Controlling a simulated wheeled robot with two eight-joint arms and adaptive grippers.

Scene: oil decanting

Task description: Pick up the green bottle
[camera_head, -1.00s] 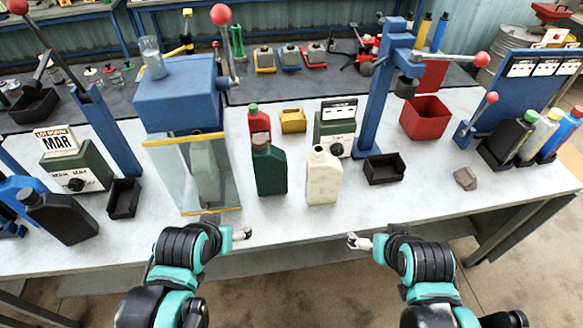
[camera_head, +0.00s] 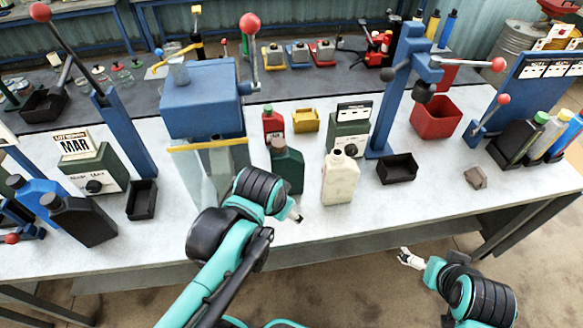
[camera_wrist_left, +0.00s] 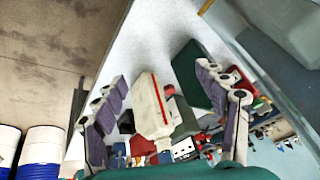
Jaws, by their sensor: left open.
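The dark green bottle (camera_head: 288,172) with a dark cap stands upright on the table, its lower left partly hidden behind my left arm. It also shows in the left wrist view (camera_wrist_left: 189,72), partly behind a finger. My left gripper (camera_head: 294,214) is at the table's front edge, in front of and slightly right of the bottle, apart from it. In the left wrist view, its fingers (camera_wrist_left: 163,78) are spread open with nothing held. The cream bottle (camera_wrist_left: 147,108) appears between them, farther off. My right gripper (camera_head: 410,259) is low, beyond the front edge; its opening is too small to judge.
The cream bottle (camera_head: 340,178) stands close right of the green one. A red bottle (camera_head: 273,125) is behind. A blue press (camera_head: 205,98) with a clear guard is at left. A black tray (camera_head: 397,168) lies to the right.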

